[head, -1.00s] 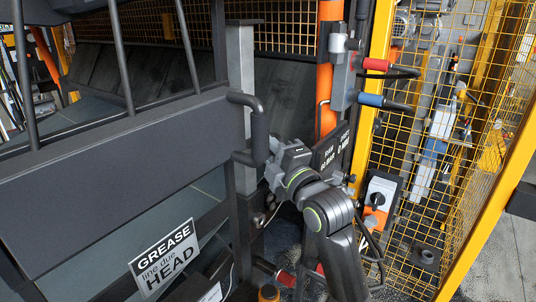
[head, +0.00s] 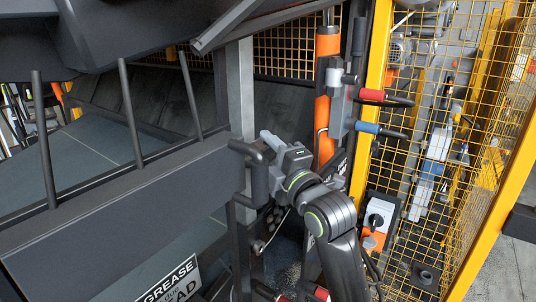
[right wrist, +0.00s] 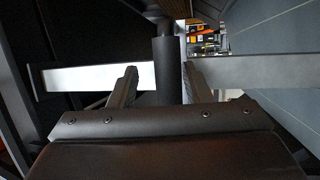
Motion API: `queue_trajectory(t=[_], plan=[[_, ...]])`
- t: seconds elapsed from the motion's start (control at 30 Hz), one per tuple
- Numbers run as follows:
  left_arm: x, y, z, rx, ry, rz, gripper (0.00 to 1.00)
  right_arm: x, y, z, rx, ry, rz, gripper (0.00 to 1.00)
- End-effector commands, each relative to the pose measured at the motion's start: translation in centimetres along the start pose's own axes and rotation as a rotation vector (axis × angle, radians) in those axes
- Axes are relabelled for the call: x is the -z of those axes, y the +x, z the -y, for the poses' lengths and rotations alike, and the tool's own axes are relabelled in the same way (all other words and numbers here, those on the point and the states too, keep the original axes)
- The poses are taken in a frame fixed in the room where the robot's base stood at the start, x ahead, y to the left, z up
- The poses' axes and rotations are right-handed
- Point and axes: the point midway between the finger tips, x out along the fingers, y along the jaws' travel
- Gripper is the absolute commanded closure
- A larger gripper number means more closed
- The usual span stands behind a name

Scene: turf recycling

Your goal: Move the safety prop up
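The likely safety prop is an upright grey steel bar (head: 240,95) with a dark side handle (head: 255,172) in the head view. The handle shows in the right wrist view as a dark cylinder (right wrist: 167,70), with the pale bar (right wrist: 85,76) crossing behind it. My right gripper (head: 268,152) is at the handle. In the right wrist view its fingers (right wrist: 160,92) stand open on either side of the cylinder, with gaps visible. My left gripper is not in view.
A dark panel (head: 110,210) with rods lies left of the bar. An orange cylinder (head: 326,100), red-handled valve (head: 371,95) and blue-handled valve (head: 368,127) stand right. A yellow mesh fence (head: 450,150) bounds the right side. A dark beam (head: 265,22) crosses above the bar.

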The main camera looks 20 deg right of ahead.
Motion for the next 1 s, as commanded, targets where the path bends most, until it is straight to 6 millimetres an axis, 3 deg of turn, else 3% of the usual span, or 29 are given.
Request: queue_trajectory(t=[0.37,0.57,0.83,1.0], plan=[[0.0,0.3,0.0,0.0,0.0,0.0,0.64,-0.1,-0.6,0.4,0.008,0.001,0.001,0.56],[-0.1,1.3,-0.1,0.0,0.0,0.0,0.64,-0.1,-3.4,0.6,0.007,-0.001,0.002,0.56],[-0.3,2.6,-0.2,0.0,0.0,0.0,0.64,-0.1,-8.8,0.5,0.007,-0.003,0.001,0.56],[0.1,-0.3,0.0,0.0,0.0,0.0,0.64,0.0,-9.5,-0.1,0.016,0.005,-0.003,0.56]])
